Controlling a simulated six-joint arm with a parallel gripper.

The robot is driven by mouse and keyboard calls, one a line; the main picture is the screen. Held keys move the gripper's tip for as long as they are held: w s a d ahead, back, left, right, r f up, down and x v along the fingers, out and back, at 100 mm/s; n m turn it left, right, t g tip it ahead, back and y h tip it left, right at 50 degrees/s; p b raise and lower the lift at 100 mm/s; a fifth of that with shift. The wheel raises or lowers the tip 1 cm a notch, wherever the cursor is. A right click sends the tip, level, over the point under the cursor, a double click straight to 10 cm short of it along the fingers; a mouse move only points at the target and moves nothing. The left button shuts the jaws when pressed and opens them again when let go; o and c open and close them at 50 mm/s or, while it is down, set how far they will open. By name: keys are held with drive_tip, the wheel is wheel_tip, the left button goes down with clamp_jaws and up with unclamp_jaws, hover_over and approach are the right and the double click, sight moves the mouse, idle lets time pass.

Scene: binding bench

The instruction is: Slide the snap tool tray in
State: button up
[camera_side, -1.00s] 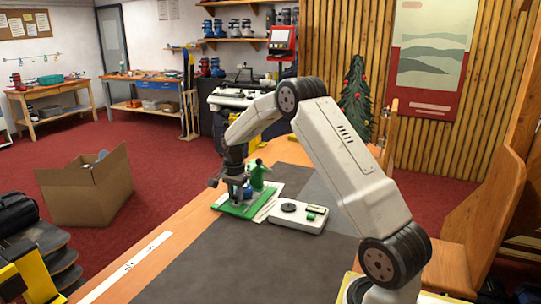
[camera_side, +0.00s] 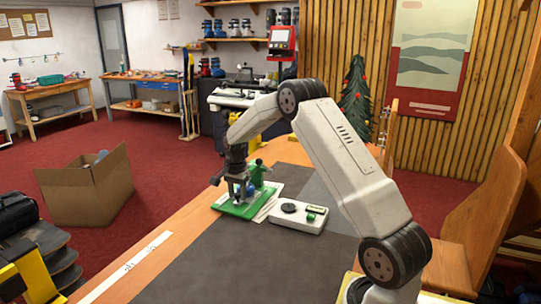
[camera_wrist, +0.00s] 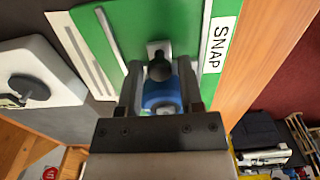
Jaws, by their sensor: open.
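The snap tool tray is a flat green board (camera_side: 232,211) on the bench, with a white SNAP label (camera_wrist: 218,43) along one edge. A green upright tool (camera_side: 258,174) stands at its back. A blue knob-like part (camera_wrist: 160,94) with a dark rounded piece (camera_wrist: 159,68) beyond it sits over the board in the wrist view. My gripper (camera_wrist: 159,78) is open, with one finger on each side of the blue part. Contact cannot be told. In the side view my gripper (camera_side: 238,197) is low over the tray and partly hides it.
A white device with a dark round dial (camera_side: 298,217) lies just right of the tray. A dark mat (camera_side: 250,265) covers the bench, clear towards the front. The wooden bench edge (camera_wrist: 262,40) runs close beside the tray. A cardboard box (camera_side: 85,190) stands on the floor.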

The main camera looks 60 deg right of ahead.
drive_tip(key=shift+r, duration=3)
drive_tip(key=shift+r, duration=0.15)
drive_tip(key=shift+r, duration=1.85)
